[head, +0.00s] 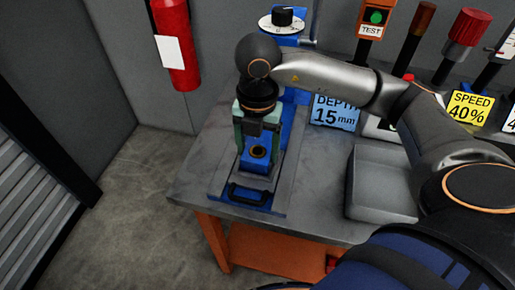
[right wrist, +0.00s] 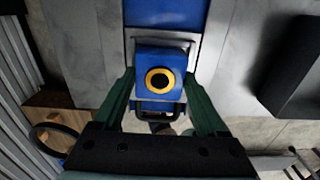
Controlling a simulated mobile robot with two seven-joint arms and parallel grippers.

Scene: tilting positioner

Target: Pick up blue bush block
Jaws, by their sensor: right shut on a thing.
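The blue bush block (head: 258,158) has a brass-coloured ring around a dark hole in its top. It also shows in the right wrist view (right wrist: 160,61), face up below the fingers. My right gripper (head: 258,150) points down over it, and its green fingers stand on either side of the block, shut on it. The same gripper (right wrist: 160,84) frames the block from both sides in the right wrist view. The block is over the blue tilting positioner (head: 250,195); I cannot tell whether it touches the plate. My left gripper is not in view.
The grey bench (head: 315,180) carries a grey tray (head: 380,185) on the right. Behind it stand a blue depth sign (head: 335,112), a yellow speed sign (head: 467,107) and an orange test box (head: 376,18). A red extinguisher (head: 177,50) hangs on the wall.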

